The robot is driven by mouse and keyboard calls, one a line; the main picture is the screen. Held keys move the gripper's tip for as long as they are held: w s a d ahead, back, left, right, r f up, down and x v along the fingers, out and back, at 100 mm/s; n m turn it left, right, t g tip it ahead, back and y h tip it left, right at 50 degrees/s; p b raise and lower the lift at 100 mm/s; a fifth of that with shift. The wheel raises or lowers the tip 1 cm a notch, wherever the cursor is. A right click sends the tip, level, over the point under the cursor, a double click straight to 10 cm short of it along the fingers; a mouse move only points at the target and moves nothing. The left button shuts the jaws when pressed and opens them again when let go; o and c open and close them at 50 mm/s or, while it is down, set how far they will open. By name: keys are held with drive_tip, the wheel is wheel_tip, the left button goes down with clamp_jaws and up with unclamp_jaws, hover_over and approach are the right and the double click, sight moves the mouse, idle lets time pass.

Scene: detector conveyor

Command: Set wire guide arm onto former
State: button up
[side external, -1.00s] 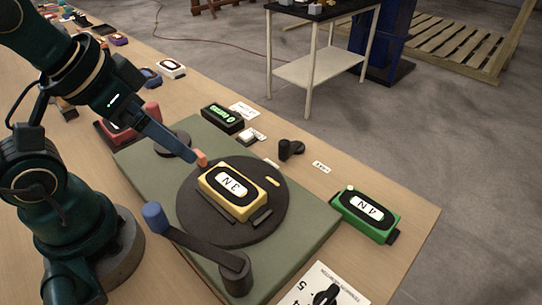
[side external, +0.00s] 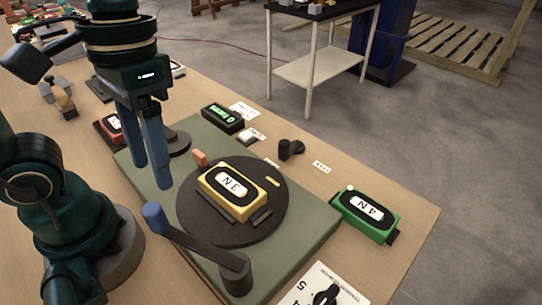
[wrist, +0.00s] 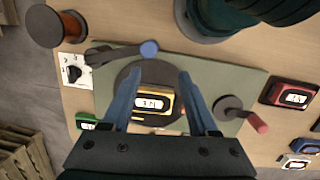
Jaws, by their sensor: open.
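A dark round disc (side external: 195,217) lies on a grey-green base plate (side external: 310,222). A yellow block with a "3 N" display (side external: 237,190) sits on it. A dark arm with a blue knob (side external: 155,215) reaches from a black post (side external: 236,272) to the disc's left edge. A second dark arm with a red knob (wrist: 258,122) points away from the disc in the wrist view; the side view hides its knob. I cannot tell which part is the guide arm or former. My gripper (side external: 151,177) is open and empty, fingers down, left of the disc. An orange tab (side external: 199,158) stands at the disc's far edge.
A green block with "4 N" (side external: 370,213) stands right of the plate. A black display box (side external: 222,118) and a small black part (side external: 290,149) are behind. A card with a black knob (side external: 325,296) is in front. A copper-coloured spool (wrist: 57,25) shows in the wrist view.

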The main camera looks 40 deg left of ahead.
sight(154, 205)
drive_tip(key=shift+s+d+f+m+g, duration=0.15)
drive_tip(key=shift+d+m+g, duration=0.25)
drive_tip(key=shift+d+g, duration=0.6)
drive_tip(key=shift+d+f+g+y, duration=0.15)
drive_tip(key=shift+f+g+y, duration=0.25)
drive_tip(key=shift+g, duration=0.1)
drive_tip(key=shift+m, duration=0.3)
drive_tip(key=shift+x, duration=2.65)
clamp_jaws()
